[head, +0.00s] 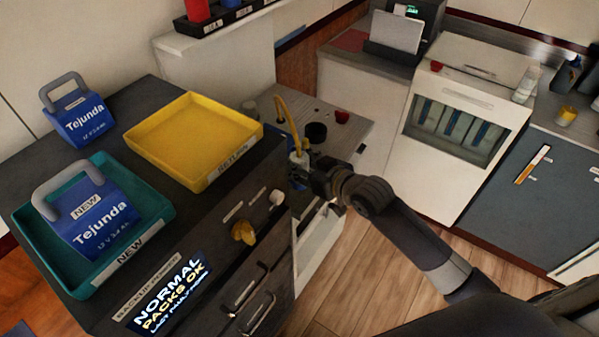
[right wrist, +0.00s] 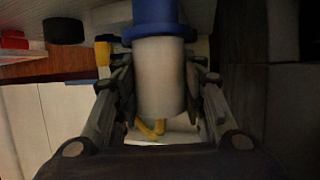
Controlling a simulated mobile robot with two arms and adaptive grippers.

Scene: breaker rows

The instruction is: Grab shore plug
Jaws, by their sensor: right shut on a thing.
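The shore plug is a pale cylinder with a blue collar, large in the middle of the right wrist view (right wrist: 160,78). Its yellow cable (head: 281,112) shows in the head view, arching beside the grey panel; a bit of yellow also shows below the plug in the right wrist view (right wrist: 150,129). My right gripper (head: 301,172) is shut on the plug, one finger on each side of its pale body. In the head view the gripper covers much of the plug. Whether the blue end sits in a socket, I cannot tell. My left gripper is not in view.
A black round cap (head: 316,132) and a red knob (head: 342,116) are close to the gripper. A dark cabinet with a yellow tray (head: 190,135), a teal tray (head: 157,212) and blue battery packs stands left. Wooden floor (head: 345,262) is clear below the arm.

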